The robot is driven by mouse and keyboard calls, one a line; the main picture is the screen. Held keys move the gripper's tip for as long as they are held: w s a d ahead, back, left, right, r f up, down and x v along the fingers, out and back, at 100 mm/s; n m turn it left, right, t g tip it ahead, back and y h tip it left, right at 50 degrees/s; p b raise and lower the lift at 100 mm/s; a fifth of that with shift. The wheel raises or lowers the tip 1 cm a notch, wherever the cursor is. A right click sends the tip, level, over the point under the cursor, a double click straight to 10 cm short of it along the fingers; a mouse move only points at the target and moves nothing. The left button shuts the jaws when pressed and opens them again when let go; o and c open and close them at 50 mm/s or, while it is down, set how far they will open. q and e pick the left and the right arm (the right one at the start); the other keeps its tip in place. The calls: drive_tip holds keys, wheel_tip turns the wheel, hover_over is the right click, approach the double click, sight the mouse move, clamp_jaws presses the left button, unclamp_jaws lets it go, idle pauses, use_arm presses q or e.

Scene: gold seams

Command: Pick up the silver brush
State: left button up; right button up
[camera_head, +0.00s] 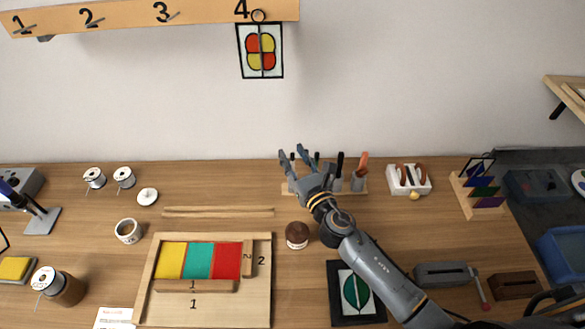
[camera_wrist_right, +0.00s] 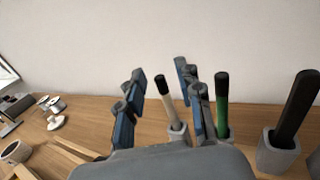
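My right gripper (camera_head: 293,154) is open and empty, over the left part of a small rack of holders (camera_head: 326,190) at the back of the table. In the right wrist view, a pale handle with a black top (camera_wrist_right: 167,97) stands in a grey holder, seen between the open fingers. A green handle with a black top (camera_wrist_right: 222,103) stands just right of the fingers, and a thick black handle (camera_wrist_right: 294,108) stands further right. An orange handle (camera_head: 363,161) shows in the head view. I cannot tell which one is the silver brush. My left gripper is not in view.
A brown-topped jar (camera_head: 297,235) stands in front of the rack. A white tray (camera_head: 409,180) is to its right. Two wooden strips (camera_head: 218,212) and a wooden frame with coloured panels (camera_head: 262,300) lie to the left. A dark panel with a green leaf (camera_head: 342,312) lies beside my right arm.

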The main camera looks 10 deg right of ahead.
drive_tip(key=shift+w+a, duration=0.15)
drive_tip(key=shift+w, duration=0.4)
drive_tip(key=shift+s, duration=0.1)
clamp_jaws()
